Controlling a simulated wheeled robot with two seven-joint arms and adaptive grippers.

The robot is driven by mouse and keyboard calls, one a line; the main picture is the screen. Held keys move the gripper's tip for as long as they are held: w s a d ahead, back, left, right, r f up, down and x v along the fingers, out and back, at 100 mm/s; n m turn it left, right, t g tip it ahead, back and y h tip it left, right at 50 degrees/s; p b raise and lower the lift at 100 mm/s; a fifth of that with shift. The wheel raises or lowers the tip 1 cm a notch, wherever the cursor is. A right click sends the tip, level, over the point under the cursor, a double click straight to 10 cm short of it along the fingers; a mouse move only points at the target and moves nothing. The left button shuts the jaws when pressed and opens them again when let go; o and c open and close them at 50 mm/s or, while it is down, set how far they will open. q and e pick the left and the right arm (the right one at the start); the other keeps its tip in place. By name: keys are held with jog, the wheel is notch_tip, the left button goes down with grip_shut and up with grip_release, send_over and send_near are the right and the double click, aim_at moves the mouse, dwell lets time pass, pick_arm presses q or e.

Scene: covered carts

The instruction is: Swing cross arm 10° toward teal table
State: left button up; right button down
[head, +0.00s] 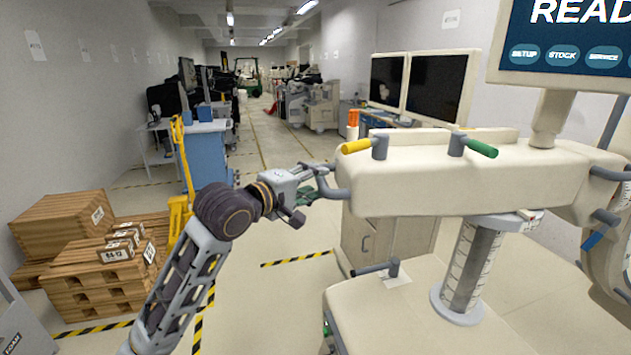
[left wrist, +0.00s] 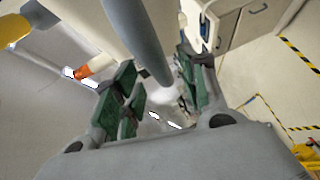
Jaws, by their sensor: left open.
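The cream cross arm (head: 460,180) spans the right half of the head view on a column with a scale (head: 468,260). A yellow-tipped lever (head: 358,146) and a green-tipped lever (head: 482,149) stand on its top. A grey loop handle (head: 337,193) sticks out from its left end. My left gripper (head: 312,188) is open at this handle. In the left wrist view, the grey handle (left wrist: 143,45) reaches down between the green-padded fingers (left wrist: 160,95); I cannot tell whether they touch. I cannot pick out a teal table for certain. My right gripper is not in view.
A cream cart top (head: 440,318) lies below the cross arm, and a screen (head: 570,50) stands above it. Wooden crates (head: 95,280) and a yellow pallet jack (head: 182,180) are at left. A blue workstation (head: 206,155) stands behind. The striped aisle floor is open.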

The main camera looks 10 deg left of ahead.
pick_arm(q)
jog(key=v, duration=0.8)
jog(key=shift+s+a, duration=0.15)
jog(key=shift+s, duration=0.1)
dwell(0.7)
jog(key=shift+m, duration=0.3)
dwell(0.7)
